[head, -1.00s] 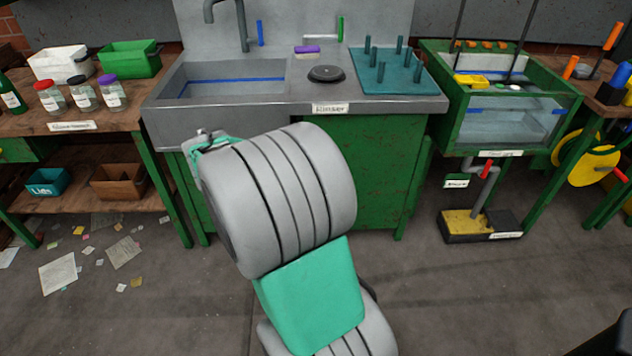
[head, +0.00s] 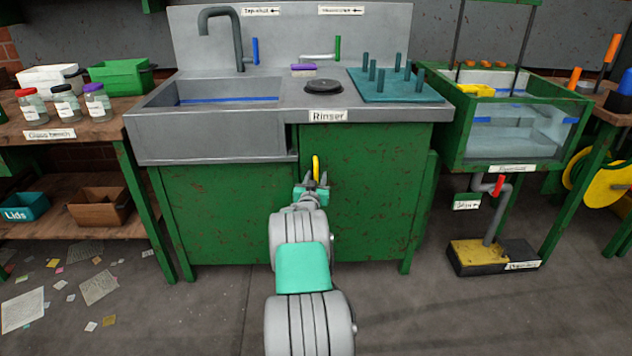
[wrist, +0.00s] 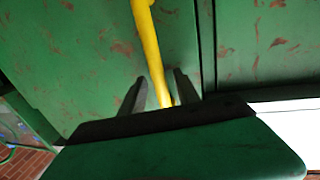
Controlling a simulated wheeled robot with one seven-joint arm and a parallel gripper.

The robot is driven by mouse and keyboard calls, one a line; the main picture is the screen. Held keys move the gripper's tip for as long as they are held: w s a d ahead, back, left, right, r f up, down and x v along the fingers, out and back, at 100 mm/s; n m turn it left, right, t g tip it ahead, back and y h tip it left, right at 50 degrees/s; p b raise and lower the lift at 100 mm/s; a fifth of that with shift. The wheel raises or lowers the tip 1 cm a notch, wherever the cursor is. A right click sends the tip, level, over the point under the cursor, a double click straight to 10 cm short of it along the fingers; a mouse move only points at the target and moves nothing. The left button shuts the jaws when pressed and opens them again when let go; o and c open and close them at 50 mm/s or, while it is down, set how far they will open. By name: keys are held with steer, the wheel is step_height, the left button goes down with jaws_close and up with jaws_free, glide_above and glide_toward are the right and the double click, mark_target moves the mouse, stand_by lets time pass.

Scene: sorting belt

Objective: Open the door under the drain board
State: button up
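The drain board (head: 400,85) is a teal pegged plate on the right of the sink unit. Below it is a green, rust-flecked door (head: 370,190), which looks closed. A yellow handle (head: 316,167) stands on its left side. In the wrist view the handle (wrist: 148,45) is a yellow bar running down between my fingers. My gripper (head: 311,183) is at the lower part of the handle, and its fingers (wrist: 160,76) are open, one on each side of the bar. Small gaps show between fingers and bar.
The sink basin (head: 212,132) and another green panel (head: 225,215) are left of the door. A shelved bench (head: 70,140) stands further left. A glass-fronted tank (head: 515,130) and a yellow-black pedal block (head: 493,257) are to the right. The floor before the door is clear apart from my arm.

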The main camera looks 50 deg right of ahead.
steer(key=shift+c, duration=0.4)
jaws_close()
stand_by(1.0)
